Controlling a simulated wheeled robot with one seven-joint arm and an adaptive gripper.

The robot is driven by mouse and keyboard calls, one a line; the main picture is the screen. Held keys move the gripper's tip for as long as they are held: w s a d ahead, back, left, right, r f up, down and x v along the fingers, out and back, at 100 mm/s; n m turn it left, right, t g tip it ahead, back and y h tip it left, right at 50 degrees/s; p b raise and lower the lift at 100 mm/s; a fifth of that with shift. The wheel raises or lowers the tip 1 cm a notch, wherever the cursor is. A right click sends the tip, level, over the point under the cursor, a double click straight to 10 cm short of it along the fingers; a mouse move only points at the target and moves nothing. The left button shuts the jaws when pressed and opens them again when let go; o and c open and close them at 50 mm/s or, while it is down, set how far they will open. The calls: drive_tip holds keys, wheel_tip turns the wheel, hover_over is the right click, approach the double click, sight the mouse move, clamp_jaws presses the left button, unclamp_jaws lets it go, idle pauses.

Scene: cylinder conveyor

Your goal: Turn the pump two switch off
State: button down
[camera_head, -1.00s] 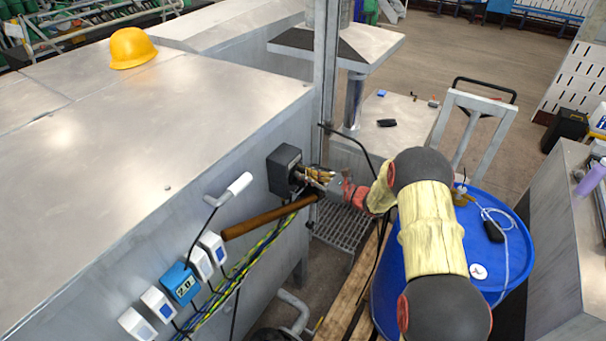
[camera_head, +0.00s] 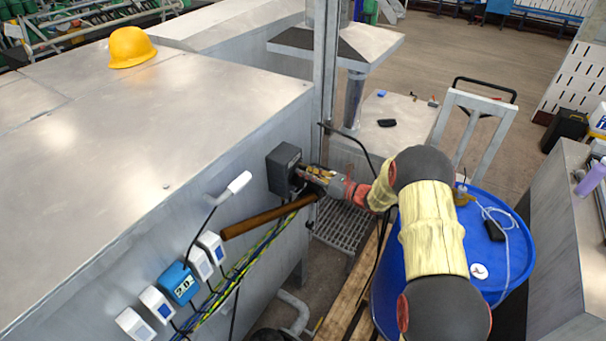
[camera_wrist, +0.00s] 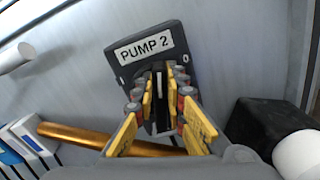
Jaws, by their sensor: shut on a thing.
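The pump two switch is a dark grey box (camera_head: 284,166) on the side wall of the metal cabinet. In the wrist view its box (camera_wrist: 128,76) carries a white "PUMP 2" label (camera_wrist: 145,47). A dark knob (camera_wrist: 158,88) with a pale line stands out from its face. My gripper (camera_head: 303,174) is at the box's front. Its yellow fingers (camera_wrist: 160,84) lie on both sides of the knob and are shut on it. The fingers partly hide the knob and the box's lower face. I cannot read the switch position.
A brown pipe (camera_head: 262,219) and yellow-green and blue cables run below the box. A white-tipped lever (camera_head: 239,183) and several small white and blue wall boxes (camera_head: 179,284) are to the left. A blue drum (camera_head: 386,285) stands below my arm.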

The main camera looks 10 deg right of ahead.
drive_tip(key=m, duration=0.3)
drive_tip(key=shift+w+d+f+m, duration=0.15)
drive_tip(key=shift+w+d+m, duration=0.15)
drive_tip(key=shift+m, duration=0.1)
drive_tip(key=shift+w+d+f+m+p, duration=0.1)
drive_tip(key=shift+f+m+p, duration=0.2)
drive_tip(key=shift+m, duration=1.5)
drive_tip(key=shift+w+d+f+m+p, duration=0.1)
drive_tip(key=shift+f+m+p, duration=0.15)
drive_tip(key=shift+m, duration=1.55)
drive_tip(key=shift+w+d+f+m+p, duration=0.1)
drive_tip(key=shift+f+m+p, duration=0.2)
drive_tip(key=shift+m, duration=1.5)
drive_tip(key=shift+f, duration=0.1)
drive_tip(key=c, duration=1.9)
unclamp_jaws()
drive_tip(key=shift+o, duration=0.4)
drive_tip(key=v, duration=1.2)
